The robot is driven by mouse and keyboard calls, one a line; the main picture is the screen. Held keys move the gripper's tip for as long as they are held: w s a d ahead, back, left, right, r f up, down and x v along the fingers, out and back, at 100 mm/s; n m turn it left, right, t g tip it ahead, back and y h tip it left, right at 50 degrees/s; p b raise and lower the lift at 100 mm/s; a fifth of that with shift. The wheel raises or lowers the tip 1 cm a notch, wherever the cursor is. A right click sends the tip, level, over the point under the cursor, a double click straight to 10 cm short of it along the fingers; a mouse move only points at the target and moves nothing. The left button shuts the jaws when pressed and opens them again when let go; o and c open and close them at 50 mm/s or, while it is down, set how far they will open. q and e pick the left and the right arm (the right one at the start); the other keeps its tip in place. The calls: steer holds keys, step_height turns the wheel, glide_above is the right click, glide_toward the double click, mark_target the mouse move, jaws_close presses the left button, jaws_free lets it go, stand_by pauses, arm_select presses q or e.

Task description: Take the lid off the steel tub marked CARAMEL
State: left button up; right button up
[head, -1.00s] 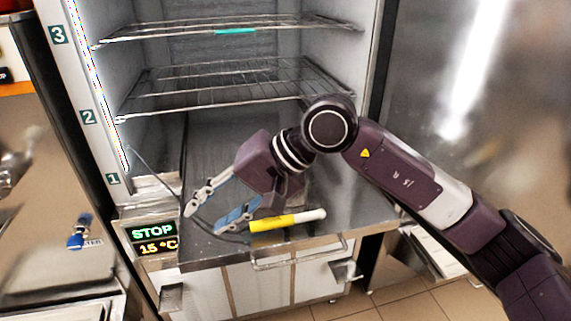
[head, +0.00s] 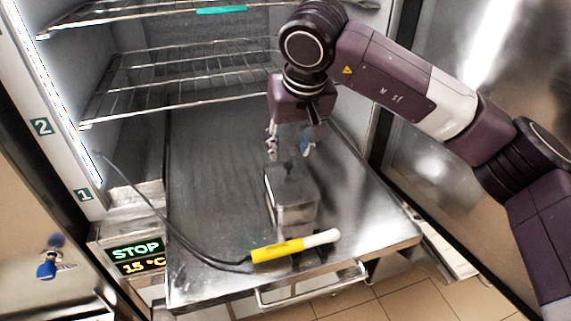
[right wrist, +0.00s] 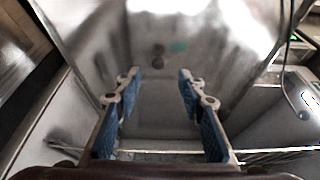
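A small steel tub (head: 296,217) stands on the steel pull-out shelf, right of its middle. Its grey lid (head: 291,184) is on, with a small dark knob on top. No CARAMEL marking is legible from here. My right gripper (head: 289,152) points down just above the lid, its fingers apart on either side of the knob's line; I cannot tell whether they touch anything. In the right wrist view, the blue-padded fingers of the gripper (right wrist: 159,74) are spread with nothing held between them. My left gripper is in neither current view.
A yellow-and-white probe (head: 295,245) lies at the shelf's front, in front of the tub, its cable running left. Wire racks (head: 190,80) hang above and behind. The steel shelf (head: 205,225) is clear left of the tub. A STOP display (head: 135,250) is at left.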

mark_target(288, 164)
steer(key=shift+a+f+p, duration=0.1)
steer(key=shift+f+p, duration=0.3)
steer(key=shift+f, duration=0.25)
steer(key=shift+w+p+x, duration=0.2)
steer(key=shift+p+x, duration=0.5)
steer(key=shift+x, duration=1.6)
steer(key=shift+w, duration=0.15)
steer(key=shift+d, duration=0.25)
steer(key=c, duration=0.5)
arm_select(q)
steer(key=shift+s+r, duration=0.65)
steer(key=shift+s, duration=0.2)
steer(key=shift+s+r, duration=0.65)
steer(key=shift+s, duration=0.2)
arm_select(e)
jaws_close()
